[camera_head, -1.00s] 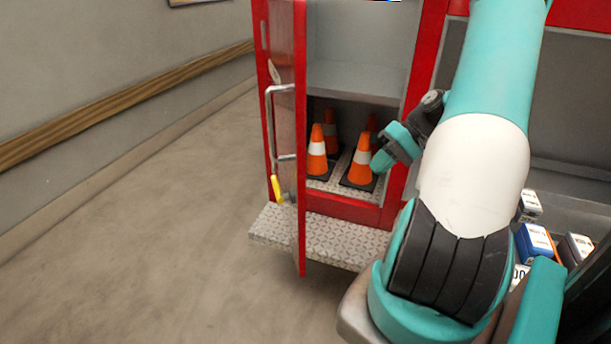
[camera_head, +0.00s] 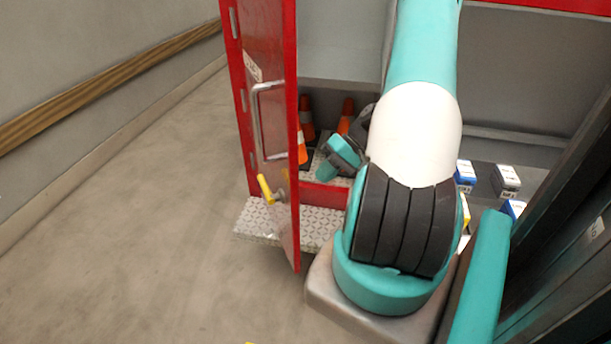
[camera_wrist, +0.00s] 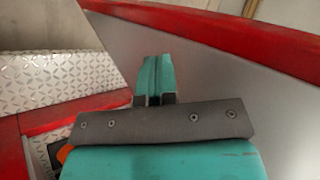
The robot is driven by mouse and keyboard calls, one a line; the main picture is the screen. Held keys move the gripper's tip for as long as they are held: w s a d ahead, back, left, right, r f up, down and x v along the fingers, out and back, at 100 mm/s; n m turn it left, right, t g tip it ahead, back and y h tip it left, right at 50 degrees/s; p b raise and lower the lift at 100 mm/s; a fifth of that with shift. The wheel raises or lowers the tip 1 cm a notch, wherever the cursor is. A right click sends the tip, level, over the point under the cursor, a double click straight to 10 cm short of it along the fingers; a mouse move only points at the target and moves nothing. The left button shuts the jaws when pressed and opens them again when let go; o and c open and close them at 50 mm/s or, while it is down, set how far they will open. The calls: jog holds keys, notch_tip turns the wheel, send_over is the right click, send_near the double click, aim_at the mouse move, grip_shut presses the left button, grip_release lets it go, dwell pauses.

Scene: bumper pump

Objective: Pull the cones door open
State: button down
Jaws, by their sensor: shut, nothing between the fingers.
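The red cones door (camera_head: 268,130) stands swung out from its compartment in the head view. It has a silver bar handle (camera_head: 256,122) and a yellow latch lever (camera_head: 265,189). Orange cones (camera_head: 302,145) stand in the compartment behind it, partly hidden by the door and my arm. My gripper (camera_head: 328,168) is at the compartment opening, to the right of the door on its inner side. In the wrist view my gripper (camera_wrist: 155,75) is shut and empty in front of a grey panel (camera_wrist: 215,75) with red edges, apparently the door's inner face. Contact cannot be told.
A diamond-plate step (camera_head: 262,222) runs below the compartment. An open bay with several small boxes (camera_head: 506,180) lies to the right. A wall with a wooden rail (camera_head: 110,80) is at left. The floor (camera_head: 150,250) between wall and door is clear.

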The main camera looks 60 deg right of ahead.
jog(key=shift+w+a+f+p, duration=0.25)
jog(key=shift+w+a+p, duration=0.35)
jog(key=shift+a, duration=0.45)
jog(key=shift+w+a+f+p, duration=0.2)
jog(key=shift+w+a+p, duration=0.2)
jog(key=shift+w+a, duration=0.5)
jog(key=shift+s+a, duration=0.15)
jog(key=shift+a, duration=0.05)
